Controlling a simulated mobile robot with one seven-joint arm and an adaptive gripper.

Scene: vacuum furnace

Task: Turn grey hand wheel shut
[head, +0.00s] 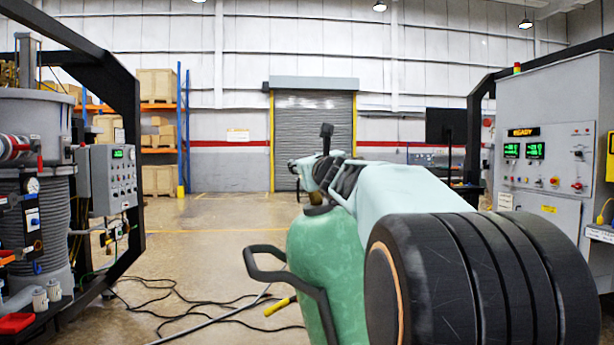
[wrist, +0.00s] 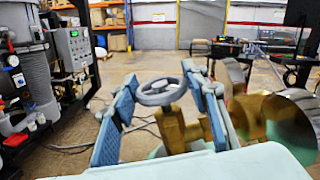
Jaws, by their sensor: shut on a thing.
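The grey hand wheel (wrist: 162,99) sits on top of a brass valve (wrist: 172,126) in the wrist view. My gripper (wrist: 160,80) has one blue-padded finger on each side of the wheel and is shut on its rim. In the head view my gripper (head: 318,170) is above the green gas cylinder (head: 322,262) that bears the valve. My own arm hides the wheel there, and only a little brass shows. How far the wheel is turned cannot be told.
A dark handle frame (head: 300,280) stands around the cylinder. Brass round fittings (wrist: 272,115) lie close on the right in the wrist view. Cables (head: 200,312) cross the floor. A grey control box (head: 108,180) is left, a large cabinet (head: 548,150) right.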

